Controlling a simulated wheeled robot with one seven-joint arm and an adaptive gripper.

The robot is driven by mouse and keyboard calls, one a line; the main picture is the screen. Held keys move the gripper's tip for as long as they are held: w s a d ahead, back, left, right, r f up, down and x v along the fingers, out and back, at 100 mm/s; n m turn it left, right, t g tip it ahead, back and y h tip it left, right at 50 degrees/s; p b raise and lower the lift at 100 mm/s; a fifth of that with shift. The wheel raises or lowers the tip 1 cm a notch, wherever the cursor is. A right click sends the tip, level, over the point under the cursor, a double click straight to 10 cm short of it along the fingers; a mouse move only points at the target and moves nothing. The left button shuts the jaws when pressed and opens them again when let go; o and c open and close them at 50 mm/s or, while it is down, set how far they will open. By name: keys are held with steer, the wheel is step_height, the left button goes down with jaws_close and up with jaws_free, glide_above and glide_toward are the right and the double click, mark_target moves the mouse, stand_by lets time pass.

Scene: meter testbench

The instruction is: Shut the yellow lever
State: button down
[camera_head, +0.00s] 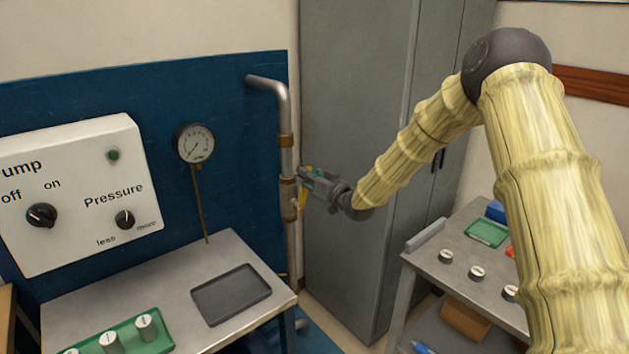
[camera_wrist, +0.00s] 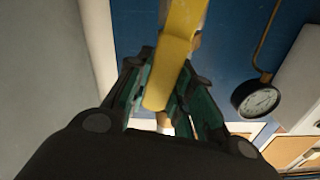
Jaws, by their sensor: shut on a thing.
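The yellow lever (camera_head: 303,195) is on the vertical metal pipe (camera_head: 286,112), between the brass fittings, in the head view. In the wrist view the yellow lever (camera_wrist: 176,50) runs from the top edge down between the green finger pads. My gripper (camera_head: 305,178) reaches the pipe from the right and is shut on the lever. In the wrist view my gripper (camera_wrist: 168,105) has one finger on each side of the lever. The lever's pivot is hard to make out in the head view.
A pressure gauge (camera_head: 194,143) and a white pump panel (camera_head: 80,195) are on the left. A bench with a dark tray (camera_head: 231,293) stands below them. A tall grey cabinet (camera_head: 350,90) stands right behind my gripper. A side table (camera_head: 455,262) with several small meters is at right.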

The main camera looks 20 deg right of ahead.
steer(key=w+d+f+m+b, duration=0.3)
steer(key=d+f+m+b, duration=0.4)
steer(key=m, duration=0.8)
steer(key=shift+d+f+b, duration=0.35)
steer(key=shift+f+b, duration=0.65)
steer(key=shift+f, duration=1)
steer(key=shift+m, duration=0.3)
steer(key=c, duration=1.2)
jaws_free()
steer(key=shift+c, duration=0.2)
steer(key=shift+o, duration=0.2)
steer(key=shift+w, duration=0.1)
steer(key=shift+r, duration=0.1)
steer(key=v, duration=1.2)
